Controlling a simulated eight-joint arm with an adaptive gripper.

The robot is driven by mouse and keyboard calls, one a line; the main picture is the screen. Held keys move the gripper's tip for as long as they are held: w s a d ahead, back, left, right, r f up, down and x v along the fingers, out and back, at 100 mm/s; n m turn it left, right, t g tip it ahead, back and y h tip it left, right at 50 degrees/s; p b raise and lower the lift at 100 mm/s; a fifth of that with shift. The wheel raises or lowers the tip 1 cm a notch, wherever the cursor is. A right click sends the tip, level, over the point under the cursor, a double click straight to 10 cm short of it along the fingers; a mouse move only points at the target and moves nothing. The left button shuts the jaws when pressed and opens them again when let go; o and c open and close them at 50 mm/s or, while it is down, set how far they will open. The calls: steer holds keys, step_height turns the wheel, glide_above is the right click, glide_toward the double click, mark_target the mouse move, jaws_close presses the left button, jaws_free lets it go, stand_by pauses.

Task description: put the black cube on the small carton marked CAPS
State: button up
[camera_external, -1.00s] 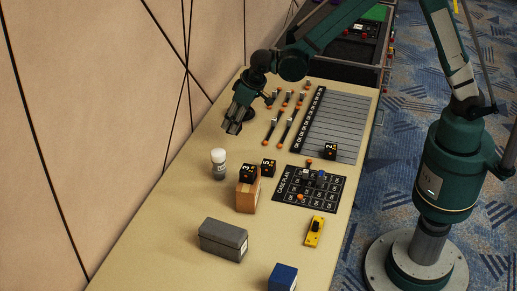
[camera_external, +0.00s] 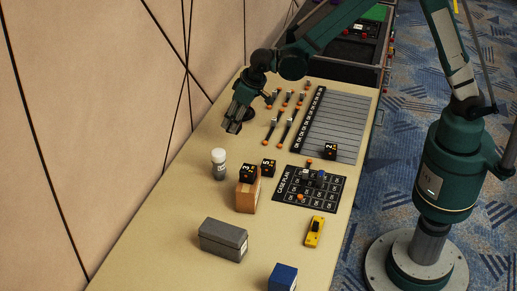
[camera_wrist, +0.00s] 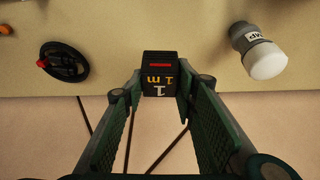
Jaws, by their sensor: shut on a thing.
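My gripper (camera_external: 234,126) is low over the far left part of the table. In the wrist view, its fingers (camera_wrist: 160,82) are shut on a black cube (camera_wrist: 159,68) marked 1 m with a red bar. That cube is hard to make out in the external view. A small brown carton (camera_external: 247,197) stands nearer the camera than my gripper; its lettering is not legible. A black cube marked 3 (camera_external: 248,173) appears to sit on its top. Another black cube marked 5 (camera_external: 268,168) is just beyond the carton; its support is partly hidden. My gripper is apart from the carton.
A white-capped bottle (camera_external: 219,164) stands left of the carton and also shows in the wrist view (camera_wrist: 258,50). A black cube marked 2 (camera_external: 330,151), a dark plan sheet (camera_external: 284,197), a grey case (camera_external: 223,240), a blue box (camera_external: 283,277) and a yellow tool (camera_external: 315,231) lie around.

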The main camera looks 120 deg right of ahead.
step_height(320, 180, up, 14)
steer(key=r, duration=0.1)
steer(key=w+a+n+p, duration=0.1)
steer(key=w+a, duration=0.4)
steer(key=a, duration=0.7)
steer(key=w+a+n+y+p, duration=0.15)
steer(key=w+a, duration=0.35)
steer(key=a, duration=0.6)
steer(key=w+a+n+h+p, duration=0.15)
steer(key=w+a, duration=0.35)
steer(key=a, duration=0.7)
steer(key=a+n+t+y+p, duration=0.15)
steer(key=a+p, duration=0.25)
steer(key=a, duration=2.8)
steer(key=shift+w+d+f+b, duration=0.1)
steer(key=shift+f+b, duration=0.05)
steer(key=shift+f, duration=1.3)
steer(key=shift+w+d+f+b, duration=0.1)
steer(key=shift+f+b, duration=0.05)
steer(key=shift+f, duration=1.3)
steer(key=shift+f+b, duration=0.3)
steer(key=shift+f, duration=2.85)
